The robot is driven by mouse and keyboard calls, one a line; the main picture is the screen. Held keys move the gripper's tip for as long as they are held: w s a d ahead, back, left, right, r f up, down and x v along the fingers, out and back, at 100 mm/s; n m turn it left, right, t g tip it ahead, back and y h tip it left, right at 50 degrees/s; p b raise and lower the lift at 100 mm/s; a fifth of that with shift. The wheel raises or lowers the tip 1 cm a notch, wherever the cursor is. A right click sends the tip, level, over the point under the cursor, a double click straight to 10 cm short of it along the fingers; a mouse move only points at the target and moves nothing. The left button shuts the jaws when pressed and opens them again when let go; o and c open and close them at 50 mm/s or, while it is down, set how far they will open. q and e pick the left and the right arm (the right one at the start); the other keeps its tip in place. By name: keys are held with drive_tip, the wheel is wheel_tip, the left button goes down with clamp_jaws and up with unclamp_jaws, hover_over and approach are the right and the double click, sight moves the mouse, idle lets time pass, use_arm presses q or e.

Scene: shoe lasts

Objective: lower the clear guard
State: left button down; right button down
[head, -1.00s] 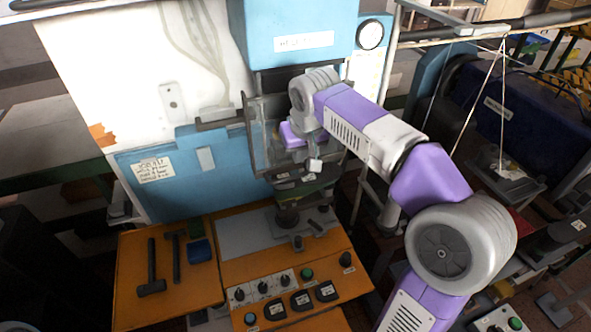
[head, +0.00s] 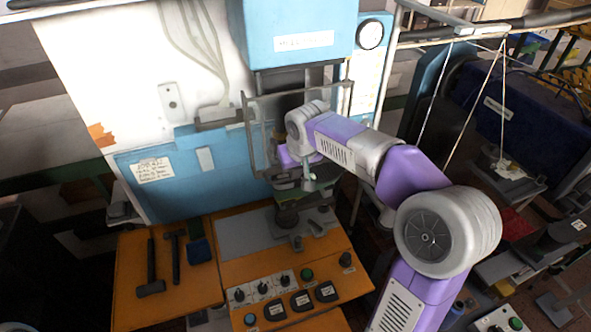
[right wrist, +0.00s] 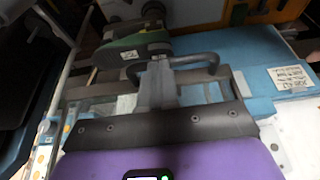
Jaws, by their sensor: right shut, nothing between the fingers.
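The clear guard (head: 259,140), a see-through panel in a dark frame, stands at the front of the blue press in the head view. Its dark handle (right wrist: 197,62) shows in the right wrist view. My right gripper (head: 309,185) is shut and empty, at the lower part of the guard. In the right wrist view its fingers (right wrist: 158,82) overlap the handle; I cannot tell whether they touch it. My forearm and hand hide part of the guard in the head view. My left gripper is not in view.
A green shoe last (right wrist: 146,46) sits beyond the handle. Hammers (head: 151,270) and a blue item (head: 199,251) lie on the orange shelf at left. A rail with cords (head: 502,95) stands at right.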

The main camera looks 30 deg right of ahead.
wheel_tip(320, 180, down, 23)
drive_tip(key=b, duration=1.6)
drive_tip(key=shift+r+b, duration=0.15)
drive_tip(key=shift+b, duration=0.25)
drive_tip(key=shift+s, duration=0.15)
drive_tip(key=w+p+v, duration=0.1)
drive_tip(key=p+v, duration=0.3)
drive_tip(key=v, duration=1)
drive_tip(key=shift+r, duration=0.3)
